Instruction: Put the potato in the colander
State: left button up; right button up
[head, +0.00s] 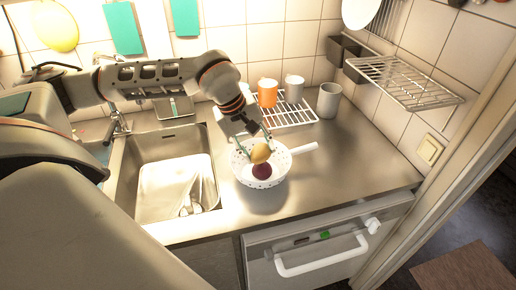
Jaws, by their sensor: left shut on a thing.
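The white colander (278,160) with round holes stands on the steel counter right of the sink, its handle (304,148) pointing right. My left gripper (258,143) reaches in from the left and is over the colander. It is shut on the tan potato (261,153), which is at or just above the colander's opening. A dark red round item (262,171) lies inside the colander below the potato. I cannot tell whether the two touch. My right gripper is not in view.
The sink (170,170) is left of the colander. Behind it a wire rack (290,118) holds an orange mug (267,93) and pale cups. A grey cup (329,100) stands to the right. A wall shelf (405,82) juts out. The right counter is clear.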

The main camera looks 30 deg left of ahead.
pick_arm(q)
jog(key=o, duration=1.2)
jog(key=shift+r+p, duration=0.45)
jog(key=shift+r, duration=0.05)
jog(key=v, duration=1.2)
jog(key=shift+b, duration=0.3)
